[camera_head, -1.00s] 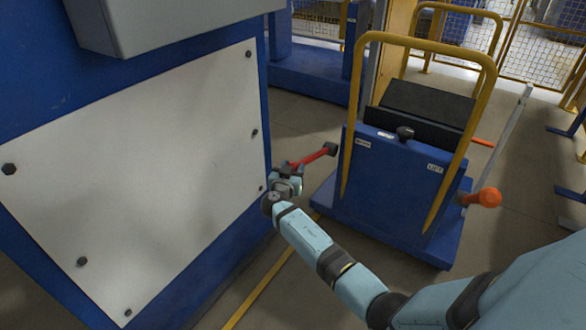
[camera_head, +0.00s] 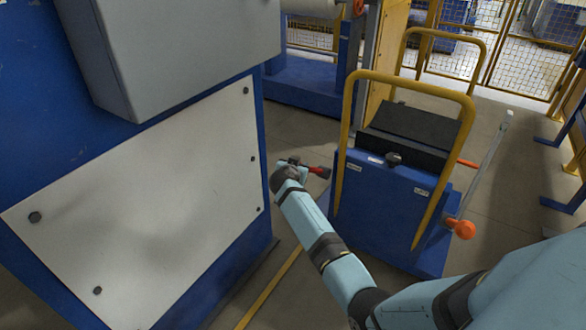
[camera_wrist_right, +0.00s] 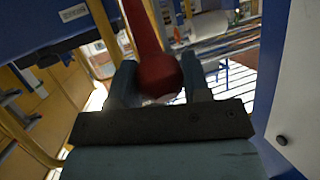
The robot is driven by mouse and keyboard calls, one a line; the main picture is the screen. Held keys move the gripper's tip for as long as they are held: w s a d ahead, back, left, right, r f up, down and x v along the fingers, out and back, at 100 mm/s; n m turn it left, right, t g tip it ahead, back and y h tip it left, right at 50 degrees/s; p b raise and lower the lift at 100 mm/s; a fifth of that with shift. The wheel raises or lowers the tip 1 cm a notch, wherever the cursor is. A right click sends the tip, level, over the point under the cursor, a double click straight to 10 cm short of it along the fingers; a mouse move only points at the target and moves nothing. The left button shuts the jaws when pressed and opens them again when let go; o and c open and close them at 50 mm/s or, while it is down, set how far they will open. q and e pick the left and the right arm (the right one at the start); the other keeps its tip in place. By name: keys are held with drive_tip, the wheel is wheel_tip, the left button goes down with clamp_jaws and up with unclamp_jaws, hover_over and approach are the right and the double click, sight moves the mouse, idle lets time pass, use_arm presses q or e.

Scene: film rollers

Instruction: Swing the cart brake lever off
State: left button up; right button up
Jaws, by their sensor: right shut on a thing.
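The blue cart (camera_head: 385,195) with yellow handles stands right of centre in the head view. Its red lever (camera_head: 320,171) shows as a short piece by the cart's left side, partly hidden by my gripper. My right gripper (camera_head: 296,162) is at the lever's outer end. In the right wrist view, the red lever (camera_wrist_right: 148,40) runs down to a rounded end between the two fingers of my right gripper (camera_wrist_right: 160,82), which is shut on it. My left gripper is not in view.
A blue machine with a white panel (camera_head: 150,200) and a grey box (camera_head: 175,50) stands close left of my right arm. An orange knob (camera_head: 461,228) sticks out at the cart's right. Yellow mesh fencing (camera_head: 520,65) is behind; grey floor lies between.

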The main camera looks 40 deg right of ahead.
drive_tip(key=shift+g+y, duration=0.3)
drive_tip(key=shift+y, duration=0.3)
drive_tip(key=r+p, duration=0.1)
drive_tip(key=d+r+p, duration=0.1)
drive_tip(key=w+d+r+p, duration=0.1)
drive_tip(key=shift+r, duration=0.3)
drive_tip(key=shift+m+g+y, duration=0.3)
drive_tip(key=shift+g+y, duration=0.2)
drive_tip(key=shift+y, duration=0.3)
drive_tip(key=d+p, duration=0.1)
drive_tip(key=w+d+r+p, duration=0.1)
drive_tip(key=d+r+p, duration=0.1)
drive_tip(key=d, duration=0.1)
drive_tip(key=shift+w+r, duration=0.15)
drive_tip(key=shift+w, duration=0.1)
drive_tip(key=shift+w+d+r, duration=0.2)
drive_tip(key=shift+d+r, duration=0.05)
drive_tip(key=shift+d, duration=0.2)
drive_tip(key=shift+w+d+r, duration=0.15)
drive_tip(key=shift+d+r, duration=0.1)
drive_tip(key=shift+d, duration=0.2)
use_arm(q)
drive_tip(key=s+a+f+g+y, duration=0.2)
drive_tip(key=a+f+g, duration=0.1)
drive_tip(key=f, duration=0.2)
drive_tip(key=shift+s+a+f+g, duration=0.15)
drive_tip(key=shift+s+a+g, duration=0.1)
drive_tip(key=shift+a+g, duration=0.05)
use_arm(e)
drive_tip(key=o, duration=1.3)
